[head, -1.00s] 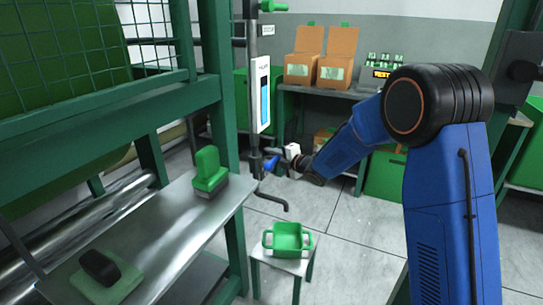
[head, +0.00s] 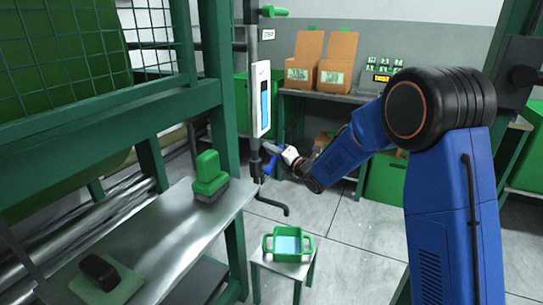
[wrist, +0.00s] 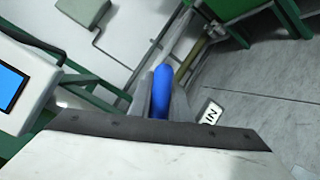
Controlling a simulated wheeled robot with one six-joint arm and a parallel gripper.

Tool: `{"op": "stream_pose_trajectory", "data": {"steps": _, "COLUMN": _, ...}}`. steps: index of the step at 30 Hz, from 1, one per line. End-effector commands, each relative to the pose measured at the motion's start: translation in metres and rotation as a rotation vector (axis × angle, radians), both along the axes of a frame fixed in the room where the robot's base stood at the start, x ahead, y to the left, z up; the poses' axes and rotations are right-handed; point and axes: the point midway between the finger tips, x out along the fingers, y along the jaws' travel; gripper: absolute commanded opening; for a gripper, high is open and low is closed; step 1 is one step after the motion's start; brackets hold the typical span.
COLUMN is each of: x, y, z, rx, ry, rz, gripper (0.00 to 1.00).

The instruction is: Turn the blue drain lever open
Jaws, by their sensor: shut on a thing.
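The blue drain lever (head: 269,167) sits on the vertical pipe (head: 254,140), below the white level gauge (head: 261,98). My gripper (head: 272,150) reaches the lever from the right and is shut on it. In the wrist view the blue lever (wrist: 162,86) stands between the two grey fingers, and its lower part is hidden by the gripper body. A bent drain spout (head: 272,206) comes off the pipe below. Under it, a green two-handled tub (head: 288,255) now shows pale blue inside. Whether liquid is still running from the spout cannot be told.
The tub rests on a small stool (head: 284,267). A metal bench (head: 150,240) at left carries a green-handled brush (head: 208,176) and a dark object on a green pad (head: 100,272). Cardboard boxes (head: 337,60) stand on a shelf behind. The floor right of the stool is clear.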

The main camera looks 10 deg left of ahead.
Motion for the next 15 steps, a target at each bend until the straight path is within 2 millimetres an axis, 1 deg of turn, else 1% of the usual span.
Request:
{"op": "stream_pose_trajectory", "data": {"steps": 6, "x": -0.009, "y": 0.003, "z": 0.017, "rx": -0.069, "ry": -0.190, "rz": 0.000, "gripper": 0.00}}
{"op": "stream_pose_trajectory", "data": {"steps": 15, "x": -0.025, "y": 0.009, "z": 0.036, "rx": -0.160, "ry": -0.441, "rz": 0.001, "gripper": 0.00}}
